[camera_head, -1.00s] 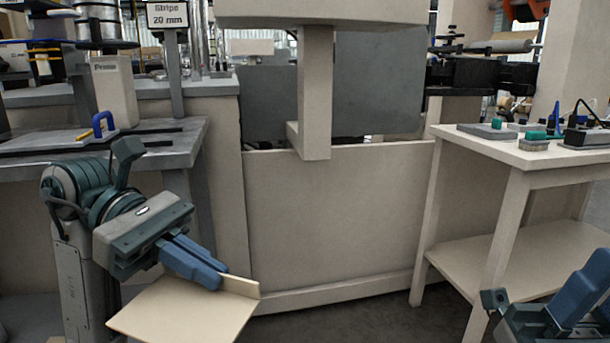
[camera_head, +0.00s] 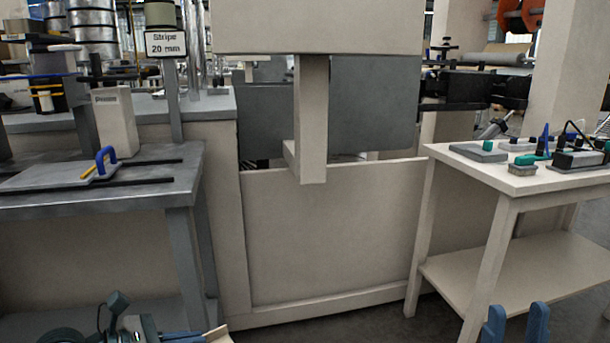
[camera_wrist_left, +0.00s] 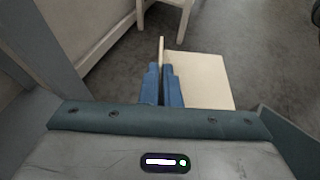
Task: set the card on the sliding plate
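The card is a cream board with a raised lip (camera_wrist_left: 205,80). In the head view only a corner of it (camera_head: 218,335) shows at the bottom edge. My left gripper (camera_wrist_left: 162,85) has its blue fingers closed on the card's lip, and the flat board extends to the right of them. The left gripper is mostly cut off in the head view. The sliding plate (camera_head: 50,178) appears to be the grey plate with a blue handle and black rails on the left table. The card is well below and apart from it. My right gripper (camera_head: 516,325) shows two separated blue fingers, empty, at bottom right.
A cream machine panel (camera_head: 330,240) fills the middle, with a post hanging above. A cream side table (camera_head: 470,155) at right carries several small tools. Dark floor is clear between.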

